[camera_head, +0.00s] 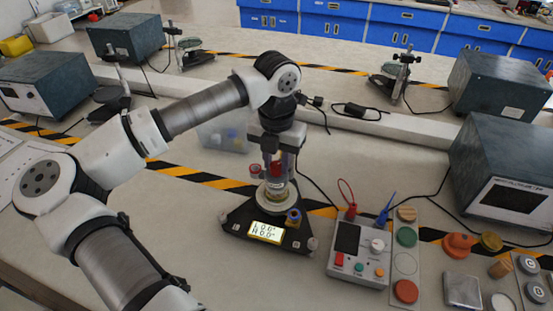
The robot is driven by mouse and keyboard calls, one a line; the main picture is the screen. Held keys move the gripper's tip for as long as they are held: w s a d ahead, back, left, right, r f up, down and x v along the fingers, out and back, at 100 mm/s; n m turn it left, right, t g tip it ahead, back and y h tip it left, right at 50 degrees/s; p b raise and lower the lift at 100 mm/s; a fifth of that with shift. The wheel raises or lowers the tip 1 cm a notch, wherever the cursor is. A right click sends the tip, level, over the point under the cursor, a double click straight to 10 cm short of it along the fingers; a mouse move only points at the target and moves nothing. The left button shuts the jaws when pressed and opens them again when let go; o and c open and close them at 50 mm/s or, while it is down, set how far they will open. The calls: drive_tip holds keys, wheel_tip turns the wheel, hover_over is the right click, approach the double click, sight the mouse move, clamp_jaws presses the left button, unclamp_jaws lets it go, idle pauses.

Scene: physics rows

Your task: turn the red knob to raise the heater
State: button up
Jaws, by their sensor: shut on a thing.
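The apparatus has a black triangular base (240,222) with a lit display (266,231) and a blue knob (293,215) at its front. An upright clear column (290,185) rises from a pale round plate (271,203) on it. My gripper (277,166) points down over the column from above. Its fingers are shut on a red part, the red knob (277,170), which shows between them. Another small red piece (256,170) sits just left of the fingers. The heater is too small and too covered by the gripper to make out.
A grey control box (359,247) with red and blue leads stands close to the right. Several coloured discs lie beyond it. A clear bin (222,136) sits behind, left of the wrist. The bench front left of the base is partly under my arm.

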drive_tip(key=shift+f+n+b, duration=0.1)
drive_tip(key=shift+n+b, duration=0.2)
drive_tip(key=shift+b, duration=0.2)
drive_tip(key=n+b, duration=0.2)
drive_tip(key=b, duration=0.2)
drive_tip(key=shift+f+n, duration=0.15)
drive_tip(key=shift+n, duration=0.15)
drive_tip(key=n+b, duration=0.2)
drive_tip(key=n, duration=0.1)
drive_tip(key=n+b, duration=0.1)
drive_tip(key=b, duration=0.1)
drive_tip(key=shift+r, duration=0.25)
drive_tip(key=shift+r+n, duration=0.1)
drive_tip(key=shift+n, duration=0.3)
drive_tip(key=o, duration=1)
